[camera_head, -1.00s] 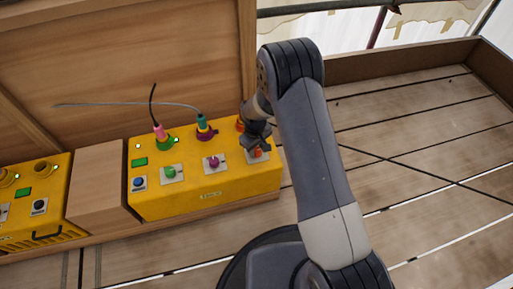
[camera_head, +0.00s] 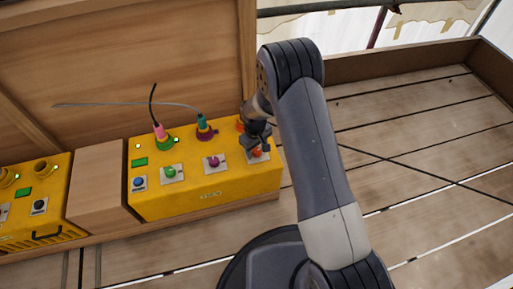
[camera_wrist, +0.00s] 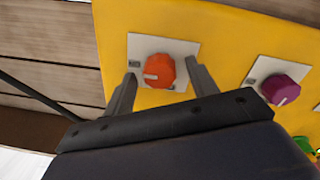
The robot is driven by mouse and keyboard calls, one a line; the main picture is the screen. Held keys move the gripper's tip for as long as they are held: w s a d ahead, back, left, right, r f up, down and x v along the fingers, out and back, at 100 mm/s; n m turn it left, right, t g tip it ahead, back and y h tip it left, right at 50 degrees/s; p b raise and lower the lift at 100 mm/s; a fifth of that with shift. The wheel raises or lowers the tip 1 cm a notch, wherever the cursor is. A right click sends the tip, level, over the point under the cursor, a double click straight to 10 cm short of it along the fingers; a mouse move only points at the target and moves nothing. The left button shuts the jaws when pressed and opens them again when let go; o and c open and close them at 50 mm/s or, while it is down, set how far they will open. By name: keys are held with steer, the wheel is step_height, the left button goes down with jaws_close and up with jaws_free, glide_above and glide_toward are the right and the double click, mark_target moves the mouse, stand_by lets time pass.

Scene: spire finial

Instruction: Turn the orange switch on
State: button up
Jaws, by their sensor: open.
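The orange switch (camera_wrist: 160,71) is a faceted knob on a pale plate on the front of the yellow box (camera_head: 215,195). Its white mark points toward the left side of the plate in the wrist view, where a small label sits. In the head view the orange switch (camera_head: 257,153) is partly hidden by my gripper (camera_head: 257,143). In the wrist view my gripper (camera_wrist: 161,82) is open, with one finger on each side of the knob. I cannot tell whether the fingers touch it.
A purple knob (camera_wrist: 280,89) sits beside the orange one, and a green knob (camera_head: 171,172) and a blue button (camera_head: 139,182) are farther left. Pink (camera_head: 160,132) and teal (camera_head: 202,122) plugs with cables stand on top. Another yellow box (camera_head: 35,200) is at far left.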

mark_target(255, 151)
steer(key=shift+r, duration=0.1)
step_height(255, 151, up, 11)
steer(key=p, duration=0.3)
steer(key=shift+s+a+f+p, duration=0.2)
steer(key=shift+p, duration=0.2)
steer(key=f+b, duration=0.2)
steer(key=f, duration=0.3)
steer(key=f+b, duration=0.1)
steer(key=f, duration=0.4)
steer(key=shift+w+d+f+b, duration=0.2)
steer(key=shift+f+b, duration=0.2)
